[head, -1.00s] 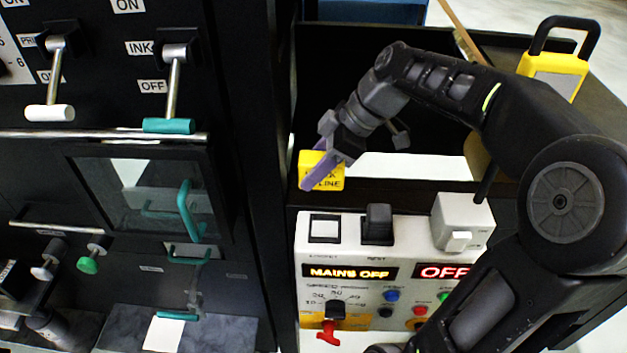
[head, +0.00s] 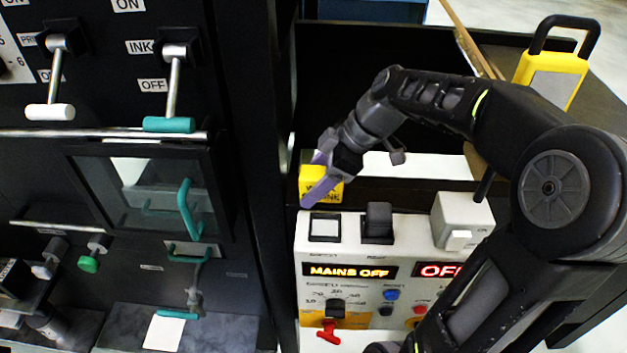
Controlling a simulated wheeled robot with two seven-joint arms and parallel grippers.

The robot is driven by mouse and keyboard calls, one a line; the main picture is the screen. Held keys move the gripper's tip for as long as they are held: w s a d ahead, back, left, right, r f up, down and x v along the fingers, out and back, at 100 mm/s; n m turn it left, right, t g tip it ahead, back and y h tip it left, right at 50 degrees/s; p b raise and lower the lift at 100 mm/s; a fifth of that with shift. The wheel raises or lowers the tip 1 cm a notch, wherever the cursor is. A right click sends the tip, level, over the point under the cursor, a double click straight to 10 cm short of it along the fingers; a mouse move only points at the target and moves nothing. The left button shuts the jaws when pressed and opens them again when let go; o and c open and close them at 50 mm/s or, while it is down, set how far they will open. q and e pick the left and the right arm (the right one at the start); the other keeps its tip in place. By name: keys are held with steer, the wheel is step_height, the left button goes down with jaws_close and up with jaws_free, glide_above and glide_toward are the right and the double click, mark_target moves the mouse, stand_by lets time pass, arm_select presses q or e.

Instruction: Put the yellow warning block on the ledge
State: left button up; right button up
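The yellow warning block (head: 331,187) with dark lettering is at the left end of the dark ledge (head: 420,193) behind the control panel. My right gripper (head: 313,181) has its purple fingers on either side of the block and is shut on it. The near finger slants across the block's front and hides part of the lettering. The block looks upright, low at the ledge; I cannot tell whether its underside touches. My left gripper is not in view.
A control panel (head: 316,292) with lit MAINS OFF and OFF displays, switches and a red knob (head: 328,333) lies just in front of the ledge. A black cabinet (head: 240,130) with levers stands left. A yellow lamp-like object (head: 553,68) stands at back right.

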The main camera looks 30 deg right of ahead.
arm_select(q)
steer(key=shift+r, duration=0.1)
arm_select(e)
steer(key=shift+r, duration=0.25)
arm_select(q)
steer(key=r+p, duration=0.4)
steer(key=p, duration=0.1)
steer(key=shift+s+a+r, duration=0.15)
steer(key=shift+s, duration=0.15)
arm_select(e)
steer(key=v, duration=1.1)
steer(key=shift+d+r, duration=0.2)
steer(key=shift+r, duration=0.1)
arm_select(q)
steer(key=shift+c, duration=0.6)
arm_select(e)
steer(key=shift+s, duration=0.15)
